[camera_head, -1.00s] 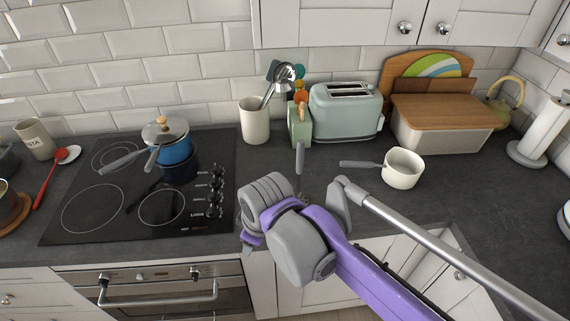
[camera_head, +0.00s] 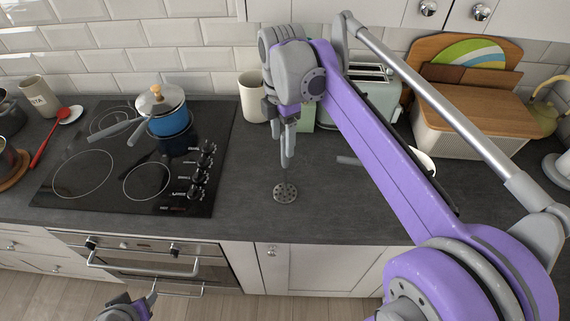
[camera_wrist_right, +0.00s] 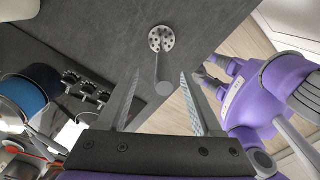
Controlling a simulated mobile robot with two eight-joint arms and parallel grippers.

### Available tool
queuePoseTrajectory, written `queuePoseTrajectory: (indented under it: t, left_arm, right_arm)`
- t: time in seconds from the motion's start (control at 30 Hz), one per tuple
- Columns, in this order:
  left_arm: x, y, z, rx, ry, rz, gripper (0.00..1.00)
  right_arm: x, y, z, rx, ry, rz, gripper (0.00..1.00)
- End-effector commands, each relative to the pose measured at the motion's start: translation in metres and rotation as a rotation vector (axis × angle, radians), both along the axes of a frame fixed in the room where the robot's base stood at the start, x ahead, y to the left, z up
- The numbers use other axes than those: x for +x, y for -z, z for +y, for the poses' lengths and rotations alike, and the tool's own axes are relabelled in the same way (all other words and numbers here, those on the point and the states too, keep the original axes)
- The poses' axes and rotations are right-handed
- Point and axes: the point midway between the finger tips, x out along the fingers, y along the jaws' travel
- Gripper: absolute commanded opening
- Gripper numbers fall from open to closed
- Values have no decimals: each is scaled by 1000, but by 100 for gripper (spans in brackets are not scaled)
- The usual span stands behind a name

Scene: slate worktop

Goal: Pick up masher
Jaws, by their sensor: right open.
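The masher (camera_head: 286,193) stands on the worktop right of the hob, its round perforated grey head flat down and its handle up. My right gripper (camera_head: 287,160) is above it, pointing down, and overlaps the handle in the head view. In the right wrist view the masher's head (camera_wrist_right: 161,38) lies beyond the fingertips. Its grey handle (camera_wrist_right: 163,75) points back toward the space between the open fingers of my right gripper (camera_wrist_right: 160,76). My left gripper (camera_head: 128,308) is low at the front left, away from the masher; its jaw opening is unclear.
The black hob (camera_head: 75,202) with a blue pan (camera_head: 168,122) is to the left. A utensil crock (camera_head: 251,98), a toaster (camera_head: 385,105) and a wooden-lidded bin (camera_head: 468,115) stand behind. The front worktop is clear.

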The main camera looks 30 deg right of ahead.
Motion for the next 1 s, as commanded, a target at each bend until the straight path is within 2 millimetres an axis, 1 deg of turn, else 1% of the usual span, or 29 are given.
queuePoseTrajectory:
  t: [0.03,0.17,0.27,0.4,0.5,0.6,0.77,0.8,0.87,1.0]
  left_arm:
    - [0,1,0,0,0,1,50]
    - [0,0,0,0,0,0,50]
    - [1,-1,0,0,0,-1,50]
    - [1,-2,0,0,0,-2,50]
    - [1,-2,0,0,0,-2,50]
    - [1,-2,0,0,0,-2,50]
    - [1,-2,0,0,0,-2,50]
    - [1,-2,0,0,0,-2,50]
    - [1,-2,0,0,0,-2,50]
    - [1,-2,0,0,0,-2,50]
  right_arm:
    - [0,5,0,0,0,0,67]
    - [-1,12,0,0,1,-1,67]
    - [-3,25,0,0,1,-1,67]
    - [-4,46,-1,0,1,-1,67]
    - [-5,57,-1,0,1,-1,67]
    - [-5,60,-1,0,1,-1,67]
    - [-5,60,-1,0,1,-1,67]
    - [-5,60,-1,0,1,-1,65]
    - [-5,60,-1,0,1,-1,54]
    - [-5,60,-1,0,1,-1,29]
